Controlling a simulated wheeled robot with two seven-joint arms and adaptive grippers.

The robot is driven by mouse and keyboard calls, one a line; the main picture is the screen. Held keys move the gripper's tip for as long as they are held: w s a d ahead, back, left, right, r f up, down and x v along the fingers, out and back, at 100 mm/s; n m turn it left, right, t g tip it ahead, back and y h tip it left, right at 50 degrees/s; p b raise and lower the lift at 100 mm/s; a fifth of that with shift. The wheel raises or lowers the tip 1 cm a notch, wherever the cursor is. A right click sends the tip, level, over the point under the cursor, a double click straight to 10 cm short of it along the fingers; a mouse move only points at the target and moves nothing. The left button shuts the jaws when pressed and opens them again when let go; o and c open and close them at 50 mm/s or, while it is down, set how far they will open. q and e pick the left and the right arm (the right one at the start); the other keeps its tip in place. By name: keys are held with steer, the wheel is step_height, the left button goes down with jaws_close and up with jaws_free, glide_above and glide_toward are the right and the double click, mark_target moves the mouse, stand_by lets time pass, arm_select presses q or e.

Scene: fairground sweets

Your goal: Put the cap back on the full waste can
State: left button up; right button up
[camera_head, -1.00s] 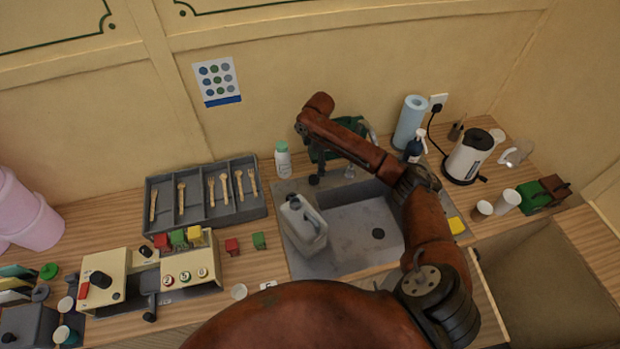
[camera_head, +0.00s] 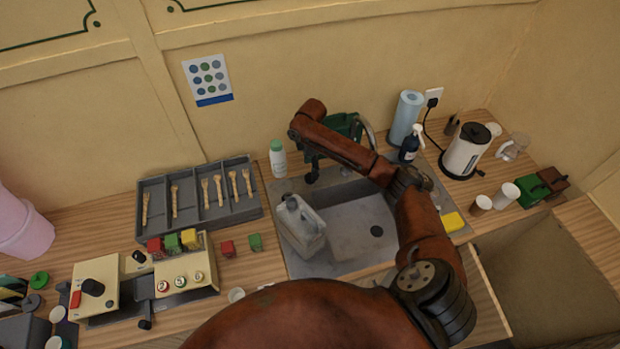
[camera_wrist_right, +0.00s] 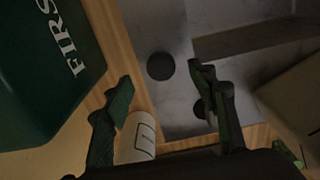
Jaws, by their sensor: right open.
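The pale grey waste can (camera_head: 303,232) stands in the left part of the sink, with a handle and a dark spot at its neck; whether that is an open mouth is too small to tell. My right gripper (camera_head: 313,176) points down over the sink's back edge, behind the can. In the right wrist view the gripper (camera_wrist_right: 163,80) is open with nothing between its fingers. A dark round disc (camera_wrist_right: 160,66), possibly the cap, lies on the grey surface beyond the fingertips. A second dark round shape (camera_wrist_right: 200,108) is partly hidden by one finger. My left gripper is out of view.
A white bottle with a green lid (camera_head: 278,160) stands left of the gripper. A green first-aid box (camera_wrist_right: 40,60) is close to one finger. Behind the sink are the tap (camera_head: 370,136), a soap bottle (camera_head: 410,148) and a blue roll (camera_head: 405,117). A cutlery tray (camera_head: 198,200) lies left.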

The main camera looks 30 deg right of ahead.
mark_target(310, 177)
steer(key=shift+a+f+p, duration=0.2)
steer(key=shift+f+p, duration=0.2)
steer(key=shift+f, duration=2.2)
steer(key=shift+c, duration=0.4)
steer(key=c, duration=0.8)
